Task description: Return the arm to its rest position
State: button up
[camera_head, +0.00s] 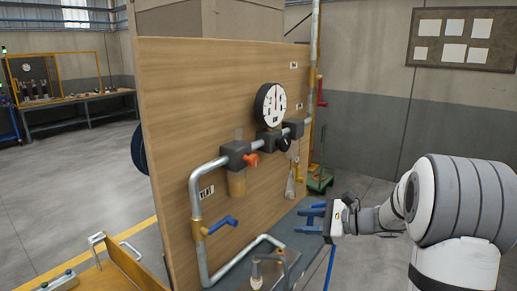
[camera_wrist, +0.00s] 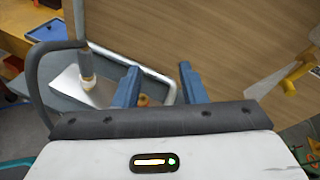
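My gripper (camera_head: 300,221) is at the right of the wooden panel in the head view, in front of it and over the dark bench top. My white and grey arm reaches in from the right. In the wrist view the two blue fingers of my gripper (camera_wrist: 159,70) stand apart with no object held between them. Part of a small brownish thing shows low between the fingers, but I cannot tell what it is.
The wooden panel (camera_head: 165,120) carries a metal pipe (camera_head: 196,185), a round gauge (camera_head: 270,104), an orange-red handle (camera_head: 251,160) and a blue-handled valve (camera_head: 222,225). A metal pipe bend (camera_wrist: 165,82) lies near the fingers. Open floor (camera_head: 372,255) shows beside my arm.

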jog(key=s+a+n+g+h, duration=0.3)
jog(key=s+a+n, duration=0.15)
jog(key=s, duration=0.45)
jog(key=s+d+f+n+h, duration=0.1)
jog(key=s+d+n+h, duration=0.2)
jog(key=s+n+h, duration=0.2)
jog(key=s+d+f+n+h, duration=0.2)
jog(key=s+n+h, duration=0.3)
jog(key=s, duration=0.9)
jog(key=d+n, duration=0.1)
jog(key=n, duration=0.2)
jog(key=shift+s+d+n+g+h, duration=0.15)
jog(key=shift+d+n+g+h, duration=0.15)
jog(key=shift+d+n+h, duration=0.1)
jog(key=shift+f, duration=0.1)
